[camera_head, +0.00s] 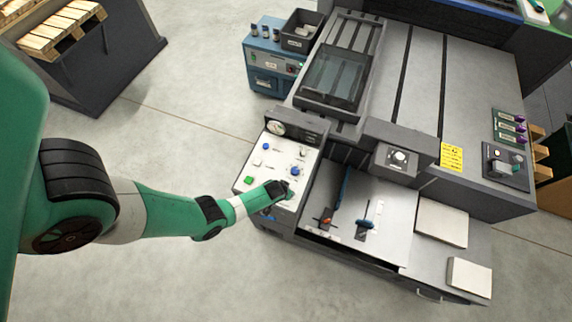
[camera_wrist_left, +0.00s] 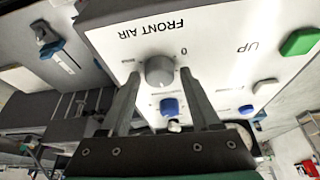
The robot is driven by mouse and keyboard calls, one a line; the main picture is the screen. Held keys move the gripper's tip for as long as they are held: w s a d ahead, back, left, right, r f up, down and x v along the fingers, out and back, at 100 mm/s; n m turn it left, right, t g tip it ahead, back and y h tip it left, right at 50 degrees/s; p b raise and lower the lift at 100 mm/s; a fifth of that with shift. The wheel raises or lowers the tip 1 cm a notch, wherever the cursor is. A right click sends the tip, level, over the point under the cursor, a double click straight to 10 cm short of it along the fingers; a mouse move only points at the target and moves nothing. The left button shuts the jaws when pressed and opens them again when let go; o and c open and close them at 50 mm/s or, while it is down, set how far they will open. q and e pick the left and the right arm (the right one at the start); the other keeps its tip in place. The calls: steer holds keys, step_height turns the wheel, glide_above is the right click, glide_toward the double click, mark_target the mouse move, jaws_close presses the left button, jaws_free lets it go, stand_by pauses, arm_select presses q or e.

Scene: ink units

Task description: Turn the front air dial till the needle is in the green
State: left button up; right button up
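The front air dial (camera_wrist_left: 160,70) is a round grey knob on a white panel (camera_wrist_left: 225,55), under the label FRONT AIR and beside a 0 mark. My left gripper (camera_wrist_left: 160,77) is open, with one finger on each side of the dial and a gap showing at both sides. In the head view my left gripper (camera_head: 284,190) is over the lower right of the panel and hides the dial. A round gauge (camera_head: 276,128) with a white face stands at the panel's top; its needle and any green zone are too small to read. My right gripper is not in view.
A green button (camera_wrist_left: 300,41) marked UP and a blue button (camera_wrist_left: 169,106) are near the dial. Right of the panel is an open bay with red and blue handled levers (camera_head: 364,224). A blue cabinet (camera_head: 264,60) stands behind.

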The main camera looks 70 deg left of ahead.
arm_select(q)
jaws_close()
steer(key=shift+m, duration=0.4)
steer(key=m+t+h, duration=0.1)
steer(key=m, duration=0.1)
steer(key=shift+a+m, duration=0.1)
steer(key=shift+m, duration=0.2)
steer(key=shift+s+a+m+t+h+b, duration=0.15)
steer(key=shift+m+h+b, duration=0.2)
steer(key=shift+m, duration=0.75)
steer(key=shift+w+d+m+t+h+b, duration=0.15)
steer(key=shift+m+h, duration=0.3)
steer(key=shift+m, duration=0.65)
steer(key=shift+s+a, duration=0.1)
steer(key=shift+o, duration=1.5)
jaws_free()
